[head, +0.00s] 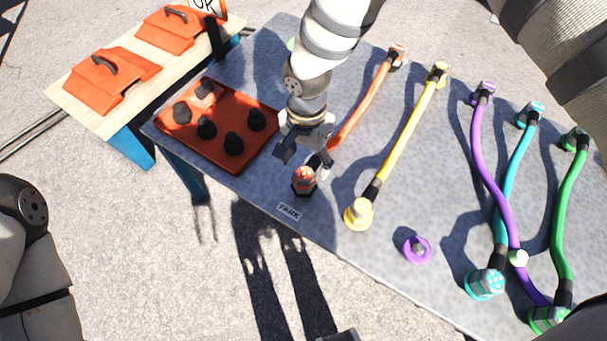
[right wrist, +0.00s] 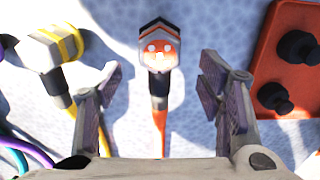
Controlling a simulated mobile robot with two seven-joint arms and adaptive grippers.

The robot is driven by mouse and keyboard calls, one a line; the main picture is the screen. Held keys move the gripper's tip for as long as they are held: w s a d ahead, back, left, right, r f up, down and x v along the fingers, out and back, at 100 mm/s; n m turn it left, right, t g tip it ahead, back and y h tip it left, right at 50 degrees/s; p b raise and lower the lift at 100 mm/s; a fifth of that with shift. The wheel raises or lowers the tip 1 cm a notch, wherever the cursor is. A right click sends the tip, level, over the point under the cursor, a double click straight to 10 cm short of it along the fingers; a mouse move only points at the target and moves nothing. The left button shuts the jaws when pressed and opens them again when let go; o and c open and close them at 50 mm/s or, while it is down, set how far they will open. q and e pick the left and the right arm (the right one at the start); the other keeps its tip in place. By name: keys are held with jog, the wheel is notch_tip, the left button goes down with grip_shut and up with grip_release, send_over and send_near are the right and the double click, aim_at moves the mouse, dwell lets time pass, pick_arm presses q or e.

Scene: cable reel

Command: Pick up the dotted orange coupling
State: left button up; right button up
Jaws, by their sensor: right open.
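The dotted orange coupling (head: 304,183) stands at the near end of the orange cable (head: 362,104), close to the table's front edge. In the right wrist view the coupling (right wrist: 159,48) shows an orange face with white dots and a dark and white rim. My right gripper (head: 304,158) is open just above and behind it in the head view. In the right wrist view its fingers (right wrist: 160,82) are spread to either side, with the coupling centred a little beyond the tips. No contact shows. My left gripper cannot be made out.
An orange board (head: 225,158) with black knobs lies left of the coupling. The yellow coupling (head: 358,214) and its cable lie to the right, then a purple ring (head: 417,249) and purple, teal and green cables. A PARK label (head: 289,212) is at the front edge.

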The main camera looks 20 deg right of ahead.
aim_at(305, 172)
notch_tip(305, 172, down, 5)
jog(key=shift+s+a+r+b, duration=0.1)
jog(key=shift+s+a+b, duration=0.05)
jog(key=shift+b, duration=0.15)
jog(key=shift+c, duration=0.3)
jog(key=c, duration=1.3)
